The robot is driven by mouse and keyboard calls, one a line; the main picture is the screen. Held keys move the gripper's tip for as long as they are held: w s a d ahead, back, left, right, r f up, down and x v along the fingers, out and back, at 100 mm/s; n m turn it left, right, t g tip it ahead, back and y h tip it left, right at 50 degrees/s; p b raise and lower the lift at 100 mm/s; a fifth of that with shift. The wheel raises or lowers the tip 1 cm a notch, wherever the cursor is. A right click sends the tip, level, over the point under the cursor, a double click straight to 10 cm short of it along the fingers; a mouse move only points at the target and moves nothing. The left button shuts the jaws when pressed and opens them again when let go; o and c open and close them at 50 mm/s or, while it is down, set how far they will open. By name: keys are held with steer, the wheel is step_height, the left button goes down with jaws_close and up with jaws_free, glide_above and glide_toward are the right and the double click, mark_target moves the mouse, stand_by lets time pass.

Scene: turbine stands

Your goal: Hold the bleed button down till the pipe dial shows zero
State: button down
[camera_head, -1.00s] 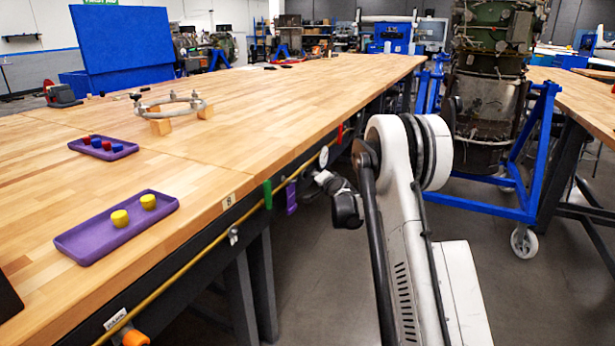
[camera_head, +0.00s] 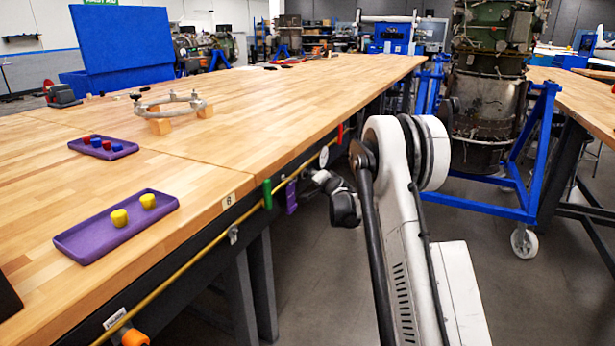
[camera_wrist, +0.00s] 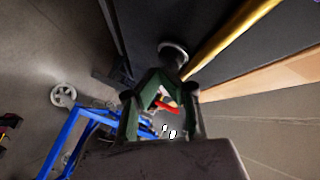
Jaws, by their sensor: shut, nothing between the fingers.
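The pipe dial (camera_head: 323,156) is a small round white face at the table's front edge; its reading is too small to tell. The yellow pipe (camera_head: 190,264) runs along that edge and shows in the wrist view (camera_wrist: 232,45). My gripper (camera_wrist: 171,78) is shut and empty, pointing at the dark table side. A round grey disc (camera_wrist: 172,47) on a short stem, perhaps the bleed button, lies right at the fingertips; I cannot tell whether they touch or press it. In the head view my wrist is just below the dial, and the fingertips are too small to make out.
Green (camera_head: 267,194), purple (camera_head: 291,198) and red (camera_head: 339,133) handles hang along the edge near the pipe. An orange knob (camera_head: 135,338) is at the near end. A blue wheeled stand (camera_head: 500,208) is to the right. Open floor lies between it and the table.

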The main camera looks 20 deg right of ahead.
steer(key=shift+w+a, duration=0.3)
steer(key=shift+w, duration=0.05)
stand_by(0.8)
stand_by(2.4)
steer(key=shift+s+d, duration=0.55)
steer(key=shift+s, duration=0.1)
steer(key=s+d+b, duration=0.1)
steer(key=s+d, duration=0.2)
steer(key=shift+s+d, duration=0.15)
steer(key=shift+s, duration=0.25)
stand_by(1.0)
